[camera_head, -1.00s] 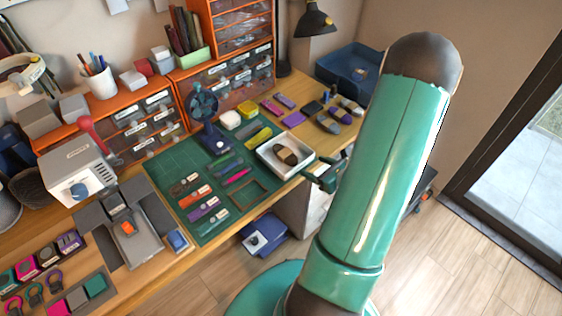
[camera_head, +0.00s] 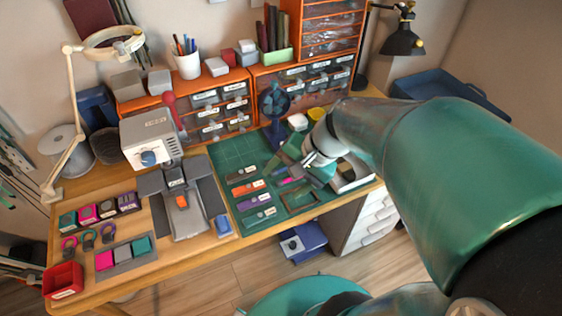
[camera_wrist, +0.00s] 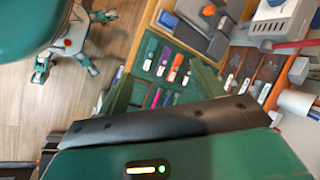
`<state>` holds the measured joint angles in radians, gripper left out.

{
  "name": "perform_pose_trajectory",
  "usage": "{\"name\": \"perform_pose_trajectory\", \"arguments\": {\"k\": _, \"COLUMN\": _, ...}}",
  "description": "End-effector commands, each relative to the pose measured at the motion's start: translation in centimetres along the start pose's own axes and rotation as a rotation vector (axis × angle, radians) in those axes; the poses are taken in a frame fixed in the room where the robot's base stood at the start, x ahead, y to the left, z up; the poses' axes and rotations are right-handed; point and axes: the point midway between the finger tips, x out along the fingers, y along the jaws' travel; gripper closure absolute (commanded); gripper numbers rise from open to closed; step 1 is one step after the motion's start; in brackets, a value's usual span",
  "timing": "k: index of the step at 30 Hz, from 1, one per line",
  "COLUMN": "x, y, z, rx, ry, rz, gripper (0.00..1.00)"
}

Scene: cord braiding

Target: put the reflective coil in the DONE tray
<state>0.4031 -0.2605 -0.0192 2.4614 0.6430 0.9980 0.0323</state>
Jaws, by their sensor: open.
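My gripper (camera_head: 306,172) is over the right part of the green cutting mat (camera_head: 234,151), its jaws open; I see nothing held between them. A shallow white tray (camera_head: 353,186) stands just right of it, partly covered by my arm; I cannot read a DONE label on it. The bundles also show in the wrist view.
A dark blue tray (camera_head: 452,92) lies at the back right. A dark blue fan (camera_head: 274,102) and orange drawer units (camera_head: 215,112) stand behind the mat. A grey fixture (camera_head: 184,205) is left of it, and a red bin (camera_head: 63,280) is at the front left.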

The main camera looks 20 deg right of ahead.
Motion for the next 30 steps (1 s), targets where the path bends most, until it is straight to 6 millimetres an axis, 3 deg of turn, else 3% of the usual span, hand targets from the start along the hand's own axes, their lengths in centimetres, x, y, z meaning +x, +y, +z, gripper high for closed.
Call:
{"name": "perform_pose_trajectory", "arguments": {"k": 1, "x": -0.8, "y": -0.7, "z": 1.4, "rx": -0.127, "ry": 0.036, "rz": 0.047, "gripper": 0.33}}
{"name": "perform_pose_trajectory", "arguments": {"k": 6, "x": -3.6, "y": -1.7, "z": 4.3, "rx": -0.51, "ry": 0.179, "rz": 0.196, "gripper": 0.33}}
{"name": "perform_pose_trajectory", "arguments": {"k": 12, "x": -7.0, "y": -2.8, "z": 6.2, "rx": -0.837, "ry": 0.348, "rz": 0.306, "gripper": 0.33}}
{"name": "perform_pose_trajectory", "arguments": {"k": 17, "x": -8.0, "y": -3.1, "z": 6.5, "rx": -0.924, "ry": 0.403, "rz": 0.337, "gripper": 0.33}}
{"name": "perform_pose_trajectory", "arguments": {"k": 30, "x": -8.1, "y": -3.1, "z": 6.5, "rx": -0.924, "ry": 0.403, "rz": 0.339, "gripper": 0.33}}
